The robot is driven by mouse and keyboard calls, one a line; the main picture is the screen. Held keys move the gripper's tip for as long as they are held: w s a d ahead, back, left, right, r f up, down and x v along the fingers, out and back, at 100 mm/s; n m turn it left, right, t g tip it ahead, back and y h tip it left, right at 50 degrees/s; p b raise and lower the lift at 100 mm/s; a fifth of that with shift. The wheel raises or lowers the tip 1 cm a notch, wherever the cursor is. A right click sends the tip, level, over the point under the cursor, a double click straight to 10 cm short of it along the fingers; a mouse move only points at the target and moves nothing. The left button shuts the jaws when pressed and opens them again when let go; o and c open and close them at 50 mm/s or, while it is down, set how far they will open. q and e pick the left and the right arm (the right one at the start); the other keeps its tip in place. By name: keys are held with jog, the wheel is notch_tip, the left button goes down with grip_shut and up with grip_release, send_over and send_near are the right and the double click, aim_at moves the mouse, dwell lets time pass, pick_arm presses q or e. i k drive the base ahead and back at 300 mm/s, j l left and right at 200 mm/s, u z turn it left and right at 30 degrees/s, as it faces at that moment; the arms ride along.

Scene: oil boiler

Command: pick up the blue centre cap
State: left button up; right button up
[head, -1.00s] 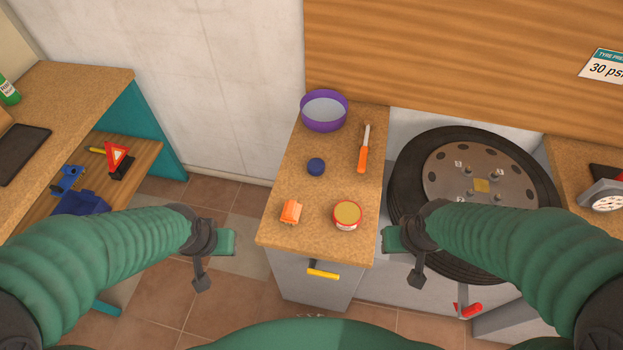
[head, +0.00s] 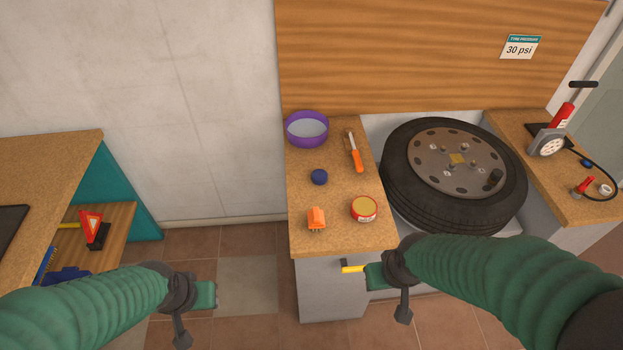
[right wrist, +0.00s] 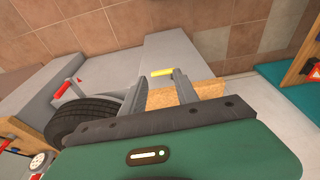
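The blue centre cap (head: 319,177), a small dark blue round piece, sits on the wooden top of the small counter (head: 300,240), between the purple bowl (head: 306,130) and an orange item (head: 316,218). Nothing touches it. My left gripper (head: 206,295) is low over the floor, left of the counter; its fingers cannot be made out. My right gripper (head: 374,276) is in front of the counter's front edge, below and right of the cap. In the right wrist view its two fingers (right wrist: 157,88) stand apart with nothing between them. The cap is not visible there.
A round tin (head: 364,209) and an orange-handled tool (head: 355,152) share the counter top. A yellow drawer handle (head: 353,269) is on its front. A tyre (head: 450,170) lies to the right. A workbench (head: 45,155) is at left, with open floor between.

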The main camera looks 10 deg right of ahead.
aim_at(318, 177)
jog(key=i+j+z, duration=0.1)
jog(key=j, duration=0.25)
jog(key=i+j+z, duration=0.1)
jog(key=i+j, duration=0.2)
jog(key=i+j+z, duration=0.15)
jog(key=j, duration=0.25)
jog(key=i+j+z, duration=0.1)
jog(key=j, duration=0.25)
jog(key=i+j+z, duration=0.1)
jog(key=i+j, duration=0.15)
jog(key=j, duration=0.15)
